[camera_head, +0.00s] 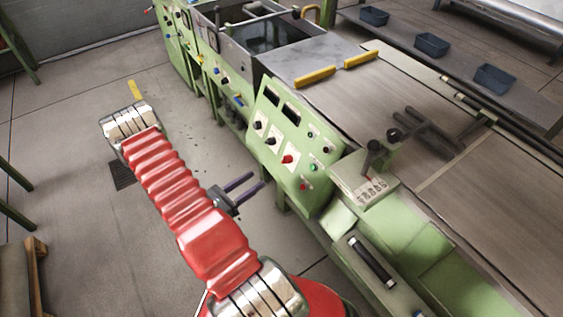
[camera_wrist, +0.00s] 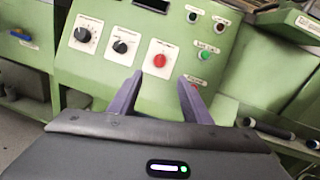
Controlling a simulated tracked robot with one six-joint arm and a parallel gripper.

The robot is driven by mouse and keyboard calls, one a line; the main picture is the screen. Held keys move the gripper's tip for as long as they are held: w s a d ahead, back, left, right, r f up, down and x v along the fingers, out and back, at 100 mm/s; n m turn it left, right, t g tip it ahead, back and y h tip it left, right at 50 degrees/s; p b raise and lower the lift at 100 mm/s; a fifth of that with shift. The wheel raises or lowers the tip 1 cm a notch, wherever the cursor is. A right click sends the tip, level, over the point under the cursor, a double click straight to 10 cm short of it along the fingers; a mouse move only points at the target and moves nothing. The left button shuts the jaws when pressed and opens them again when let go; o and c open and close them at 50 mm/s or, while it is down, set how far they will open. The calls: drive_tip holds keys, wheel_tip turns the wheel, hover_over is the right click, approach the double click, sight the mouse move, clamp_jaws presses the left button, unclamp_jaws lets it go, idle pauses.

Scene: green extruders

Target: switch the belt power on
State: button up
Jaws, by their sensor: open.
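The green control panel (camera_head: 290,140) stands on the side of the machine. It carries two black dial knobs (camera_wrist: 86,36) and (camera_wrist: 122,46), then a red knob (camera_wrist: 159,60) on a white plate. Right of these are small black buttons (camera_wrist: 193,16), a green button (camera_wrist: 205,55) and a red button (camera_wrist: 195,84) partly covered by my right finger. I cannot tell from the labels which control is belt power. My gripper (camera_head: 258,180) is open and empty, left of and apart from the panel. In the wrist view its fingertips (camera_wrist: 160,80) point toward the panel, just below the red knob.
A black handle (camera_head: 370,262) is on the lower green housing. The floor left of the machine is open.

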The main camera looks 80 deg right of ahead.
sight(282, 162)
drive_tip(key=shift+d, duration=0.1)
drive_tip(key=x, duration=1.3)
drive_tip(key=shift+s+d, duration=0.2)
drive_tip(key=shift+s, duration=0.15)
drive_tip(key=shift+c, duration=0.2)
